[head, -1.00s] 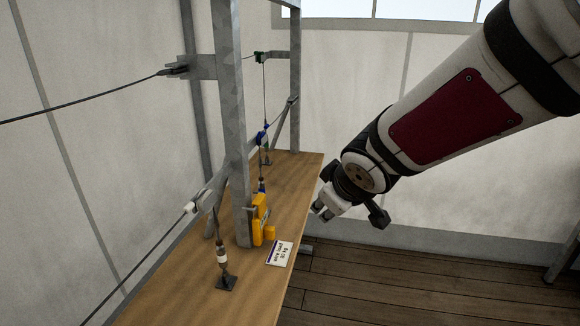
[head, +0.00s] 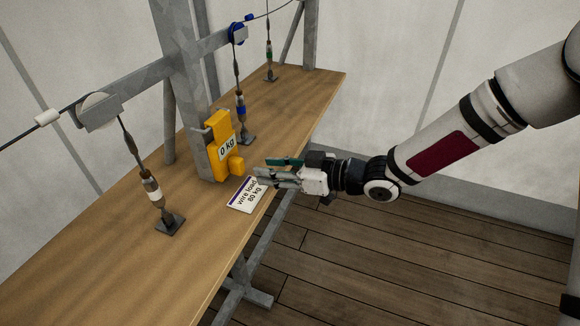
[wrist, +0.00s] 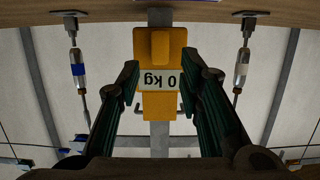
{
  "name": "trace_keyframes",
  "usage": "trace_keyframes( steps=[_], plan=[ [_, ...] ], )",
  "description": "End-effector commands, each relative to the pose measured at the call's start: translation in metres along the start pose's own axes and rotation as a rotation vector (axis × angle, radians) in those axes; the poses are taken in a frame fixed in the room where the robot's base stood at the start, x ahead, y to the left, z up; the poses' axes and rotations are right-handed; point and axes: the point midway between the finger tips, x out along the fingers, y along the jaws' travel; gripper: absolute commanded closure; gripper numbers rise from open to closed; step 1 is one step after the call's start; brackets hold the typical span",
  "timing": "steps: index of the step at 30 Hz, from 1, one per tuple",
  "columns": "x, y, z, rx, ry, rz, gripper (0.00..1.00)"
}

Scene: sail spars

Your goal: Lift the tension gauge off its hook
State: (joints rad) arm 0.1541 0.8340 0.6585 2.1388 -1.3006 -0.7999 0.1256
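The yellow tension gauge (head: 220,146) hangs against the grey metal post above the wooden bench, and its label reads 0 kg. In the wrist view the gauge (wrist: 159,106) appears upside down, ahead of and between my fingers. A small hook shows beside it there; how the gauge sits on it is hard to tell. My gripper (head: 262,174) is at the bench's front edge, right of the gauge and pointing at it. The fingers (wrist: 158,88) are spread wide in the wrist view, with nothing gripped. In the head view the gripper and gauge look apart.
A white card (head: 247,194) reading "wire load 80 kg" lies on the bench (head: 110,265) below the gauge. Turnbuckles (head: 153,190) on wires stand left of the post, with a blue-banded one (head: 240,110) behind the gauge. The floor in front is free.

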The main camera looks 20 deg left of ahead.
Motion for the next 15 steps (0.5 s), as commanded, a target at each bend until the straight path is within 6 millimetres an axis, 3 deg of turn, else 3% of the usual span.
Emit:
trace_keyframes(
  steps=[8,15],
  plan=[
    [0.018,0.000,0.001,-0.001,-0.002,-0.001,0.67],
    [0.048,0.000,0.002,-0.001,-0.002,-0.001,0.67]
  ],
)
